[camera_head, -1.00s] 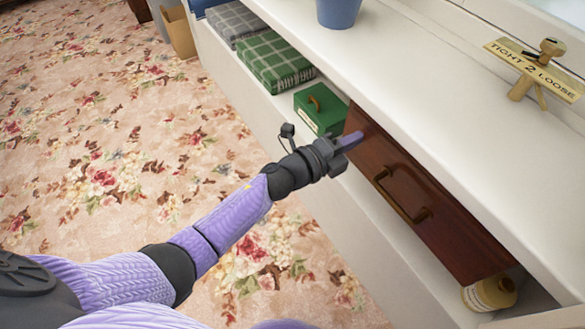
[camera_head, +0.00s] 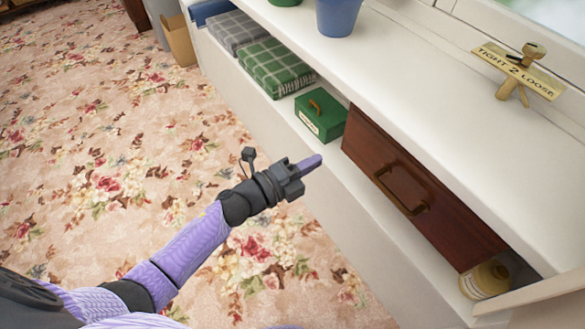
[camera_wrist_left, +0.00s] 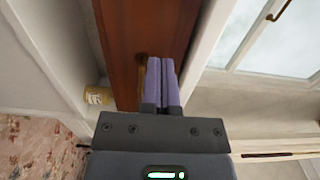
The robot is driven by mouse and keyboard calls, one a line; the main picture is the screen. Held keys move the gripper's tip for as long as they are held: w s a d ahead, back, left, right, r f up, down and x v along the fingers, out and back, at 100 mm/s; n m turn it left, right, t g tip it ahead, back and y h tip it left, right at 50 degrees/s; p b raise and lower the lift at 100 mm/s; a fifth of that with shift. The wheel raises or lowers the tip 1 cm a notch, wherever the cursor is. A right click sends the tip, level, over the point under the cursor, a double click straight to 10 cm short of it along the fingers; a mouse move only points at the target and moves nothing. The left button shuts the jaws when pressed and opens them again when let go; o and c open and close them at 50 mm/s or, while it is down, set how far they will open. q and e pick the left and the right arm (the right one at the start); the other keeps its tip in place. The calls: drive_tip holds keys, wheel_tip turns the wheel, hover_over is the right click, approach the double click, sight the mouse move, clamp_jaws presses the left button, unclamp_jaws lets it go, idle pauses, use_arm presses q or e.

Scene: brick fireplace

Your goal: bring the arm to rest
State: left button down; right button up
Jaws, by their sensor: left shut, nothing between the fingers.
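My left gripper (camera_head: 311,163) is shut and empty, its purple fingers together. It is in front of the shelf unit, near the left end of a dark wooden drawer (camera_head: 410,190), with nothing held. In the left wrist view the shut fingers (camera_wrist_left: 161,82) point toward the drawer front (camera_wrist_left: 142,30) and partly cover its handle. The drawer's brass handle (camera_head: 402,195) shows clear of the gripper in the head view. My right gripper is in neither view.
A green box (camera_head: 321,117), a green plaid blanket (camera_head: 276,66) and a yellowish bottle (camera_head: 485,280) are on the lower shelf. Open flowered carpet (camera_head: 100,130) lies to the left.

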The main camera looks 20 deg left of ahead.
use_arm(q)
drive_tip(key=s+a+f+n+g+y, duration=0.25)
drive_tip(key=s+a+f+n, duration=0.2)
drive_tip(key=s+f, duration=0.3)
drive_tip(key=s+a+f+n+g+y, duration=0.2)
drive_tip(key=s+a+f+n+y, duration=0.15)
drive_tip(key=s+f+n, duration=0.4)
drive_tip(key=s+a+f+n+g+y, duration=0.2)
drive_tip(key=s+a+f+n+y, duration=0.15)
drive_tip(key=s+f, duration=0.45)
drive_tip(key=s+f+n+g+y, duration=0.1)
drive_tip(key=s+f+n+g, duration=0.25)
drive_tip(key=s, duration=0.85)
drive_tip(key=s+f+n+g+y, duration=0.1)
drive_tip(key=s+f+n+g, duration=0.3)
drive_tip(key=s, duration=0.7)
wheel_tip(320, 180, up, 12)
drive_tip(key=g+p, duration=0.1)
drive_tip(key=p, duration=1.2)
drive_tip(key=shift+m, duration=0.3)
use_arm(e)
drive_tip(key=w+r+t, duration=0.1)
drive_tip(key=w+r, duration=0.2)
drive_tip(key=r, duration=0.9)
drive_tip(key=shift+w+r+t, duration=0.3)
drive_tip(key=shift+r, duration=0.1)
use_arm(q)
drive_tip(key=shift+r, duration=0.1)
